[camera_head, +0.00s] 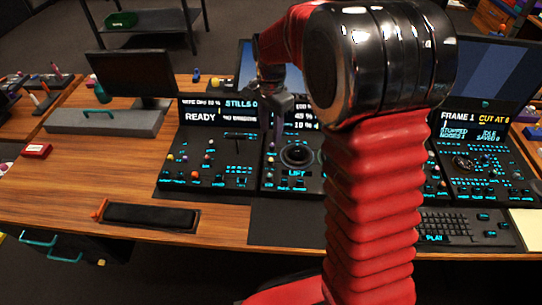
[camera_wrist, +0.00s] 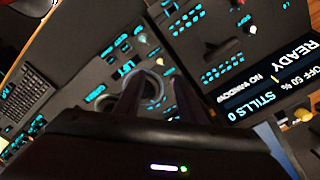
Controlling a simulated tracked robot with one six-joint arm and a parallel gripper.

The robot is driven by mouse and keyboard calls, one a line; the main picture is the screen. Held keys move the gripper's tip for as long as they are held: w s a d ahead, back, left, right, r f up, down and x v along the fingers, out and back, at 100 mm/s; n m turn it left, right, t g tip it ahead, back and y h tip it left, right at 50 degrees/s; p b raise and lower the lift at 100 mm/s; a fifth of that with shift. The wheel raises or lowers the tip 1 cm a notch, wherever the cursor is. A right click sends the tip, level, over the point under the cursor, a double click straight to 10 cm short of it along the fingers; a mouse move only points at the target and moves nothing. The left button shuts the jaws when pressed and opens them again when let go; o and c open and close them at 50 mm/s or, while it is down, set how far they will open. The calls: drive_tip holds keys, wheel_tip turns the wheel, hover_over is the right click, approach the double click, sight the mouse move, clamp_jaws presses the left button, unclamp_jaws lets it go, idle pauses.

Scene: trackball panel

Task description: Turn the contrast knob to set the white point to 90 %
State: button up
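The middle trackball panel (camera_head: 295,176) lies on the wooden desk, with a dark ring (camera_head: 297,155) labelled LIFT below it and small knobs (camera_head: 270,149) at its left edge. I cannot tell which knob is the contrast knob. The panel's screen (camera_head: 303,119) is partly hidden by my arm; lines near "49 %" and "10 %" show. My gripper (camera_head: 283,104) hangs above the panel's upper left, in front of the screen. In the wrist view, its two dark fingers (camera_wrist: 157,92) stand apart with nothing visible between them, over the blurred panel and ring.
A left panel with a READY screen (camera_head: 218,113) adjoins. A right panel (camera_head: 480,165) and a keyboard (camera_head: 447,228) lie beyond my red arm. A monitor (camera_head: 133,73), a grey case (camera_head: 105,123) and a black pad (camera_head: 150,215) are at left.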

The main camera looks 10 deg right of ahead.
sight(271, 159)
wheel_tip(271, 159, down, 13)
drive_tip(key=shift+r, duration=0.2)
idle(0.3)
clamp_jaws()
idle(0.4)
